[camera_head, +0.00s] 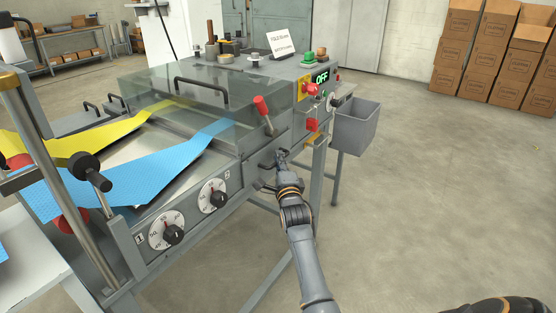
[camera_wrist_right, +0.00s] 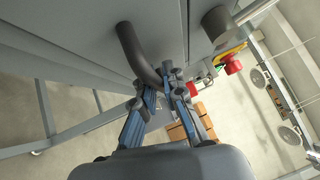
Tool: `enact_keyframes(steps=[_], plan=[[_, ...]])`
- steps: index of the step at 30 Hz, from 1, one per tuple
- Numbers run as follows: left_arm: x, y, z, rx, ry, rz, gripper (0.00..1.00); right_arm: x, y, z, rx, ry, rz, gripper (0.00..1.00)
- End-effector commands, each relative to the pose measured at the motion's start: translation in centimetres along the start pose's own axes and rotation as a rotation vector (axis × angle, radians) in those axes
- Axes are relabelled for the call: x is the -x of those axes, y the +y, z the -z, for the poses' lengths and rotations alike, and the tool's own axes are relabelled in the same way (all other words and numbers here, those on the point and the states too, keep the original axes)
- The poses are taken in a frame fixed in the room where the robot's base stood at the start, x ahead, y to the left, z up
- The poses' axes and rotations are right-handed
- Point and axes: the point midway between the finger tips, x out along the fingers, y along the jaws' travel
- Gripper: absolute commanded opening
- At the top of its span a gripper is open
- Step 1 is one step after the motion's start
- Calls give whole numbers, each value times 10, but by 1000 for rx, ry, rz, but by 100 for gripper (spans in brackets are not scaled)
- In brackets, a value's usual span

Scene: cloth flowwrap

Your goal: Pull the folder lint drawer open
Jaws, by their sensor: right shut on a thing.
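The folder (camera_head: 185,110) is a grey machine with a clear cover and blue and yellow cloth running through it. The lint drawer is a grey front low on its right end, with a dark bar handle (camera_head: 267,165). My right gripper (camera_head: 282,157) is at this handle. In the right wrist view the curved dark handle (camera_wrist_right: 134,50) runs from the grey panel down to my right gripper (camera_wrist_right: 167,82), whose blue-padded fingers are shut on its lower end. The drawer's edges are mostly hidden, so I cannot tell how far it stands out. My left gripper is not in view.
A red-knobbed lever (camera_head: 262,108) and a grey bin (camera_head: 357,126) are close to my right gripper. Two dials (camera_head: 213,196) are on the front. The control panel reads OFF. Stacked cartons (camera_head: 480,50) stand far back right. The floor on the right is clear.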

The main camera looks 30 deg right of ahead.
Motion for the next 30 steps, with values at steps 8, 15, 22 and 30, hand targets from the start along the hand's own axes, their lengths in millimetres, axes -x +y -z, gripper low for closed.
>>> enact_keyframes(steps=[8, 15, 22, 30], plan=[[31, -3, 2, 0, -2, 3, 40, 30, -12, 30, 6, 1, -7, 0], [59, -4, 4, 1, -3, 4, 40, 73, -23, 72, 8, 0, -8, 0], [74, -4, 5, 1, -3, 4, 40, 110, -32, 110, 7, 0, -7, 0], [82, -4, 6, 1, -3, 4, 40, 139, -39, 138, 2, 0, -6, 0]])
